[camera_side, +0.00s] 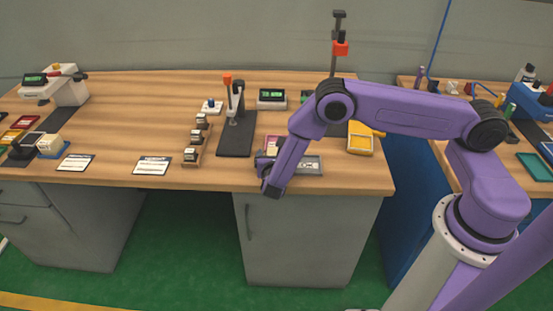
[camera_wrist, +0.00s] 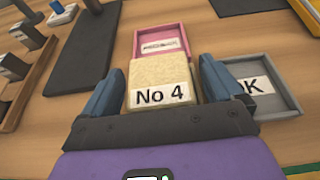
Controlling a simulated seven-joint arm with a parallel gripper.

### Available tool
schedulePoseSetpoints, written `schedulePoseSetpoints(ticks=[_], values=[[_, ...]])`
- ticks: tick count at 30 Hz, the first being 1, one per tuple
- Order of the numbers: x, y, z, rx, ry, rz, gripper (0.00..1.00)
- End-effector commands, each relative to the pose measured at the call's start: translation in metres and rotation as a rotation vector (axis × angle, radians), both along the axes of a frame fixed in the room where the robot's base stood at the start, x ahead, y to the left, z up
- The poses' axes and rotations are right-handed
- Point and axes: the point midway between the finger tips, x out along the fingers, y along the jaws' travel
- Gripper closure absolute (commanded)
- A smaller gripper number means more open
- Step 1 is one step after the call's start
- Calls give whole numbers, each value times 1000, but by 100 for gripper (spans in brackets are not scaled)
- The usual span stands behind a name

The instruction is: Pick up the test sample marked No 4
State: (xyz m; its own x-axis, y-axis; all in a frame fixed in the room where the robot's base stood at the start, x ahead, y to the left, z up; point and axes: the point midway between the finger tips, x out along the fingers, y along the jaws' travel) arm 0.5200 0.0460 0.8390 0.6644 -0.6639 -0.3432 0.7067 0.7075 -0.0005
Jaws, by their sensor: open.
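The test sample (camera_wrist: 155,93), a cream block with a white "No 4" label, shows in the middle of the wrist view. My gripper (camera_wrist: 164,72) is open, with one blue-grey finger on each side of the sample. A gap shows at the left finger; on the right I cannot tell whether the finger touches it. In the side view my gripper (camera_side: 268,174) is low at the table's front edge, and the sample cannot be made out there.
A pink tray (camera_wrist: 160,30) lies just beyond the sample. A grey tray (camera_wrist: 287,98) marked "OK" is close at the right finger. Left are a dark stand base (camera_side: 236,146) and a rack (camera_side: 190,160) of small blocks. A yellow tray (camera_side: 361,152) is farther right.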

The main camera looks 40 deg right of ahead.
Motion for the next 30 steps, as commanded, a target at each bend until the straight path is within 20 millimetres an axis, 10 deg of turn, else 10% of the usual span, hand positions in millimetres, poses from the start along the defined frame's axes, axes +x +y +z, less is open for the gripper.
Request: schedulePoseSetpoints(ticks=[6,20,30], values=[[0,0,0,0,0,0,62],[0,0,7,0,-1,0,62],[-15,0,50,0,-2,2,62]])
